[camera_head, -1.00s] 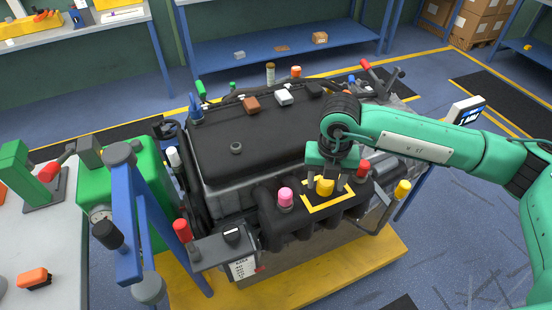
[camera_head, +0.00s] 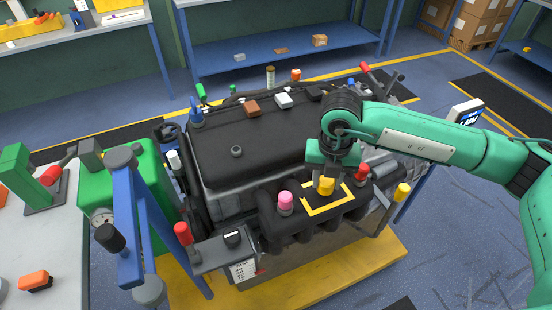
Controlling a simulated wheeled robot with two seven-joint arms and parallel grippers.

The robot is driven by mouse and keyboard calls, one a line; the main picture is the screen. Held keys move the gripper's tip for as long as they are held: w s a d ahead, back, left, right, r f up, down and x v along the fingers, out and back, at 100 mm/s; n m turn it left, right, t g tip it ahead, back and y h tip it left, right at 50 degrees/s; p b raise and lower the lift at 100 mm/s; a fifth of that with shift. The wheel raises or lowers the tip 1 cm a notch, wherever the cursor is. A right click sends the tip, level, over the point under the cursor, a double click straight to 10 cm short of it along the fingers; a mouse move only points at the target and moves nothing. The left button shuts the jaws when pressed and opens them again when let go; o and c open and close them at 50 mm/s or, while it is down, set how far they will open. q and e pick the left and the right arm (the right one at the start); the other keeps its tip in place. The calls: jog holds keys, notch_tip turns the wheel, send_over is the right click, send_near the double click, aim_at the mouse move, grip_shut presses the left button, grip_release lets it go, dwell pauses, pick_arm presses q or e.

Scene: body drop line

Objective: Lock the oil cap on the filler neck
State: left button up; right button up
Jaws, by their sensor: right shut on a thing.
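The yellow oil cap (camera_head: 326,186) sits inside a yellow square outline (camera_head: 309,211) on the dark front part of the engine (camera_head: 262,170). My right gripper (camera_head: 325,180) comes down from above, with its fingers around the cap and shut on it. The filler neck under the cap is hidden by the cap and fingers, so I cannot tell how the cap is seated. My left gripper is not in view.
A pink cap (camera_head: 286,201) stands left of the gripper, a red cap (camera_head: 361,171) close on its right. Another yellow cap (camera_head: 403,190) is further right. A blue frame (camera_head: 127,215) and green tank (camera_head: 150,180) stand at the left.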

aim_at(327, 180)
jog(key=shift+r+p, duration=0.8)
jog(key=shift+r, duration=1.85)
